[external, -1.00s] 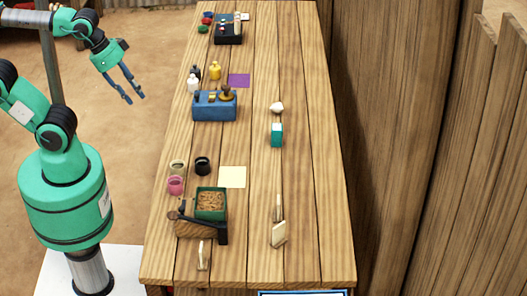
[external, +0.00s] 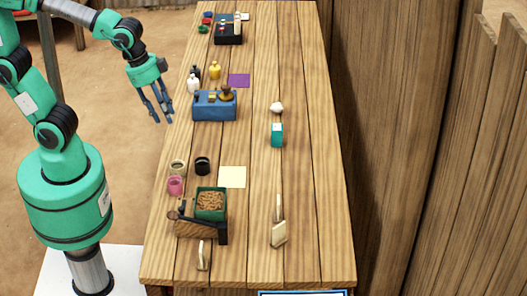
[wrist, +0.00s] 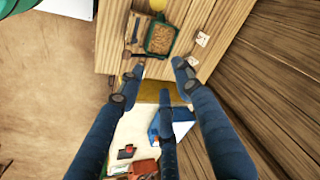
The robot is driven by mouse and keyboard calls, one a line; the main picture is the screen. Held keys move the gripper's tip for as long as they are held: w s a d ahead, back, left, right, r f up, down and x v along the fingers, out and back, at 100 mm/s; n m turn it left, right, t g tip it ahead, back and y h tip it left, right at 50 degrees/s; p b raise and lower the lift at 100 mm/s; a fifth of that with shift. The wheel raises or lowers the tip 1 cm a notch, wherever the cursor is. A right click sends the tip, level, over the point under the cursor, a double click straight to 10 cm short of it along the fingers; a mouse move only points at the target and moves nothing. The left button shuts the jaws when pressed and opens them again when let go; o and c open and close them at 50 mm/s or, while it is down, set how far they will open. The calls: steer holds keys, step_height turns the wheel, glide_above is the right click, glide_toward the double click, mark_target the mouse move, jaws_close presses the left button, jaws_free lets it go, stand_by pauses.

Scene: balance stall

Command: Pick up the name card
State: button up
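Small cream cards stand on the table, and I cannot tell which is the name card. One upright cream card (external: 201,255) is at the near left end. A larger leaning cream card (external: 278,235) and a thin pale upright piece (external: 279,208) are at the near right. Two small cards with marks, one farther (wrist: 202,39) and one nearer (wrist: 192,62), show in the wrist view. My gripper (external: 161,112) is raised by the table's left edge, well away from the cards. Its fingers are spread and empty; they also show in the wrist view (wrist: 160,72).
A green tray of brown pieces (external: 211,190) stands by a wooden block with a dark arm (external: 200,229).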

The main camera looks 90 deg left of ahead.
steer(key=w+d+f+m+g, duration=0.1)
steer(key=w+d+f+m, duration=0.2)
steer(key=w+d+f, duration=0.25)
steer(key=m+g+p, duration=0.2)
steer(key=m+g, duration=0.1)
steer(key=m, duration=0.6)
glide_above(199, 261)
steer(key=a, duration=0.2)
steer(key=shift+y, duration=0.3)
steer(key=f, duration=2)
steer(key=shift+s+d, duration=0.1)
steer(key=shift+s, duration=0.15)
steer(key=shift+d+f+m, duration=0.15)
steer(key=shift+f+m, duration=0.15)
steer(key=shift+m, duration=0.1)
steer(key=shift+f+b, duration=0.95)
steer(key=shift+f, duration=3.35)
